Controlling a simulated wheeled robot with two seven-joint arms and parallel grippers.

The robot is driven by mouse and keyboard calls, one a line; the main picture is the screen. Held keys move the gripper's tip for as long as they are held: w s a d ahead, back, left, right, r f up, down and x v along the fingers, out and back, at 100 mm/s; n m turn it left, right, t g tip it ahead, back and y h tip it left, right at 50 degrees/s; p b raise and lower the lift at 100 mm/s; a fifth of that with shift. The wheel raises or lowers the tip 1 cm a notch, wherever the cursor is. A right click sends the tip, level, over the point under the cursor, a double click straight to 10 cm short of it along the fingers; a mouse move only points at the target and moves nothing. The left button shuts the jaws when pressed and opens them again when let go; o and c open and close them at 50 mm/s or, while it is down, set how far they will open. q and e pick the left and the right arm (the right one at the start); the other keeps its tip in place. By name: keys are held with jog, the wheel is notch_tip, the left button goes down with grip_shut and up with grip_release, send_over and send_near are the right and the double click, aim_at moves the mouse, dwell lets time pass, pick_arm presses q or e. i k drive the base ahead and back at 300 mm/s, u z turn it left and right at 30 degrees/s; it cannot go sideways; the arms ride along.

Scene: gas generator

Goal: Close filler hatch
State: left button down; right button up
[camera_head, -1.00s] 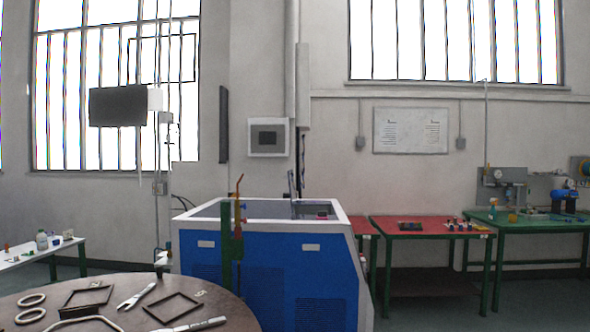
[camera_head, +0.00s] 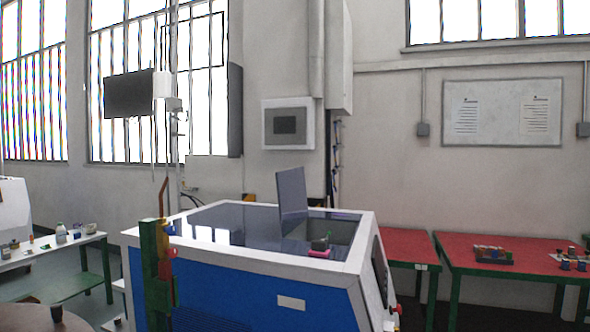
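The generator is a large box with blue sides (camera_head: 235,295) and a white rim around a dark, glossy top. A flat grey-blue panel (camera_head: 292,198), which looks like the filler hatch, stands almost upright on the top, so it appears open. To its right is a dark recessed area (camera_head: 335,229). A small pink and dark green item (camera_head: 320,247) sits at the near edge of the top, in front of the panel. Neither of my grippers shows in the view.
A green post with red and copper-coloured parts (camera_head: 157,265) stands before the generator's left front. Red-topped tables (camera_head: 505,263) stand at the right. A white table (camera_head: 60,258) with small items is at the left. A brown round tabletop (camera_head: 50,318) shows at lower left.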

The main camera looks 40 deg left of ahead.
aim_at(290, 183)
jog(key=i, duration=0.35)
jog(key=u, duration=0.85)
